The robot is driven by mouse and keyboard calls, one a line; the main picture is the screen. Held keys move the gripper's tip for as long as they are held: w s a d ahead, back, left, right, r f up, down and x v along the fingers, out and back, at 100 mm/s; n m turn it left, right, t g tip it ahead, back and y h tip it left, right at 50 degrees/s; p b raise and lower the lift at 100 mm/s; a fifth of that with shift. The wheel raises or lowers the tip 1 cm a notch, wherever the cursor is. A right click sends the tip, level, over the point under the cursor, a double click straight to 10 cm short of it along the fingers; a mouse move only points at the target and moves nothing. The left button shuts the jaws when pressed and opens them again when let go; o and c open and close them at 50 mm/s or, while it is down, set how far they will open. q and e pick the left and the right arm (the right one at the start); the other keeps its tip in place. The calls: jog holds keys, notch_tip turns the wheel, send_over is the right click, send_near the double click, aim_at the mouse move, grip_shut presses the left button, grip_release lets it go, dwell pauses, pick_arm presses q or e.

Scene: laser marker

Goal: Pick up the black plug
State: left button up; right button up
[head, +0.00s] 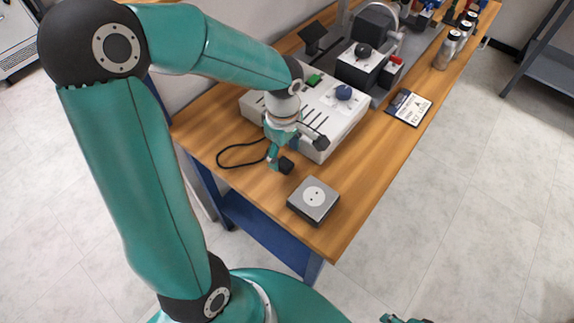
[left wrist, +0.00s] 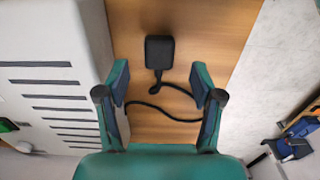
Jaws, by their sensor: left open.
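The black plug (head: 286,165) lies on the wooden table in the head view, its black cable (head: 238,165) curling away to the left. In the left wrist view the plug (left wrist: 159,52) is a dark rounded block beyond the fingertips, with the cable running back between the fingers. My left gripper (head: 294,152) is open and empty, pointing down over the table close to the plug, in front of the white box. Its spread fingers also show in the left wrist view (left wrist: 160,80). Only a small teal and dark piece of my right side (head: 400,319) shows at the bottom edge.
A grey socket block (head: 313,200) with a round white face sits near the table's front corner. The white slotted box (head: 348,116) stands beside my left gripper. A marker machine (head: 366,66), a small sign (head: 408,107) and bottles (head: 449,49) stand farther back.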

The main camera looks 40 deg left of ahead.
aim_at(285, 163)
pick_arm(q)
notch_tip(285, 163, down, 4)
jog(key=shift+w+d+r, duration=0.1)
jog(key=shift+r, duration=0.05)
jog(key=c, duration=1.2)
jog(key=shift+o, duration=0.2)
jog(key=shift+r, duration=0.1)
notch_tip(285, 163, up, 20)
jog(key=p, duration=0.1)
